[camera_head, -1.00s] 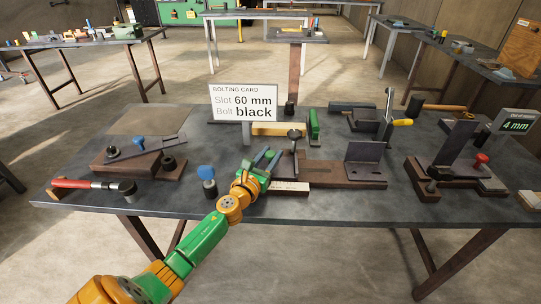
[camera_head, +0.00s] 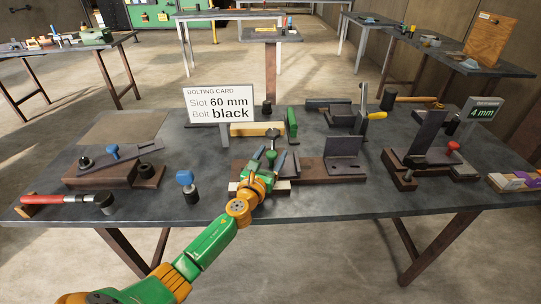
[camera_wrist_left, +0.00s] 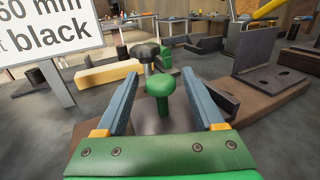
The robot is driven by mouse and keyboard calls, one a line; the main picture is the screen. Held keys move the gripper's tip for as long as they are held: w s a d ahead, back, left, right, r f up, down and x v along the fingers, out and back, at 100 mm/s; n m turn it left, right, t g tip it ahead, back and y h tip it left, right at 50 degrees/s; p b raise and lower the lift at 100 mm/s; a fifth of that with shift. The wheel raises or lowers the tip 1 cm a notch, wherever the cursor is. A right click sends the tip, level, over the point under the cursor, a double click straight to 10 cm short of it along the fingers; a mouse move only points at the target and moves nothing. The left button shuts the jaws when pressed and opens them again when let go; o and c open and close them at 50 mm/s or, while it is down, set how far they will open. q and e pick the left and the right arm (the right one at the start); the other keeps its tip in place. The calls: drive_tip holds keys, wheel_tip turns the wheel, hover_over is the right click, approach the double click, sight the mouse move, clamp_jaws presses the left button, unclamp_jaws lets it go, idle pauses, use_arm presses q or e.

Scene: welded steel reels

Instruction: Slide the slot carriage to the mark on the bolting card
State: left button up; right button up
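The bolting card (camera_head: 219,104) reads "Slot 60 mm" and "Bolt black"; part of it shows in the left wrist view (camera_wrist_left: 45,35). My left gripper (camera_head: 267,160) is open over the left part of a brown slotted base (camera_head: 310,171). In the left wrist view its blue-grey fingers (camera_wrist_left: 168,95) stand apart on either side of a green knob (camera_wrist_left: 159,88), not touching it. A black star-shaped knob (camera_wrist_left: 146,51) stands behind the green one. The slot carriage under the knobs and most of the pale scale (camera_head: 234,187) are hidden by my gripper. My right gripper is out of view.
An upright angle bracket (camera_head: 343,147) stands on the base's right part. A blue-topped bolt (camera_head: 186,181) stands to the left. A fixture with a 4 mm display (camera_head: 482,112) is at right.

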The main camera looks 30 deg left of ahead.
sight(269, 159)
use_arm(q)
drive_tip(key=s, duration=0.4)
drive_tip(key=s+d+p, duration=0.1)
drive_tip(key=s, duration=0.2)
idle(0.5)
